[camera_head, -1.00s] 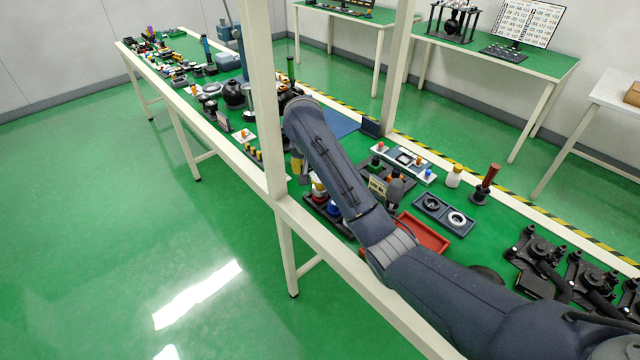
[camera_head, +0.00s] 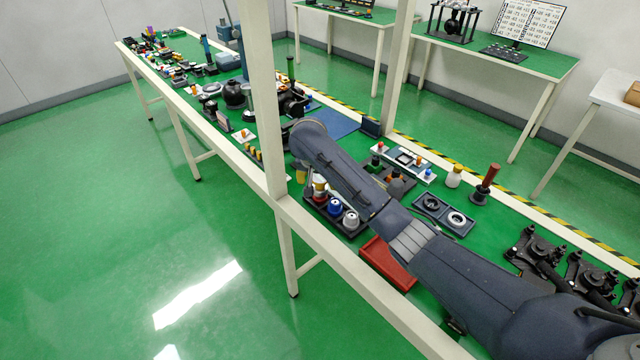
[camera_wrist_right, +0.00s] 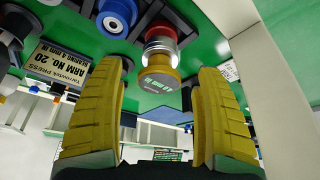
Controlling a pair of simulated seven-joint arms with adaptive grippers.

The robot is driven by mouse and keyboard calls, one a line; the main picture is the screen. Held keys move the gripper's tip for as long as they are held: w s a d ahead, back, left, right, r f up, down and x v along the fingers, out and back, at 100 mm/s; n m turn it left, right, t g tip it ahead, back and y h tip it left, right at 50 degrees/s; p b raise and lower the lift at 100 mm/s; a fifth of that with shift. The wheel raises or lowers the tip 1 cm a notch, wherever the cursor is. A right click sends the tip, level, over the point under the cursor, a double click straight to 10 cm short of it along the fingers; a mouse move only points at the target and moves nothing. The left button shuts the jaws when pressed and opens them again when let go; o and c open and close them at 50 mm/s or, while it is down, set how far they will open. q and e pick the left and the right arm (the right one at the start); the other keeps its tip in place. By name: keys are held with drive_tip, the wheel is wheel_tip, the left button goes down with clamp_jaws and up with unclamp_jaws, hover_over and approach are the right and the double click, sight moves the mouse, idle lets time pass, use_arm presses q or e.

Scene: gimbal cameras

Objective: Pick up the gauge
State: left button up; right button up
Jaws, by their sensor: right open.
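I cannot tell for certain which thing is the gauge. A red, silver and yellow cylindrical piece (camera_wrist_right: 160,55) with a grey end and green label shows in the right wrist view. It appears to be the red-and-silver piece (camera_head: 319,187) at the left end of a dark tray in the head view. My right gripper (camera_wrist_right: 163,74) is open, its yellow fingers on either side of the piece's lower part in the picture, with visible gaps. In the head view my right gripper (camera_head: 300,171) is mostly hidden behind my arm. My left gripper is not in view.
A blue knob (camera_head: 334,207) and a white knob (camera_head: 351,220) share the tray with the piece. A red tray (camera_head: 384,263) lies nearby. A pale post (camera_head: 264,110) stands close left of my arm. A printed plate (camera_wrist_right: 58,65) shows in the wrist view.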

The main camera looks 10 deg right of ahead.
sight(319, 181)
drive_tip(key=shift+x, duration=2)
drive_tip(key=shift+c, duration=0.4)
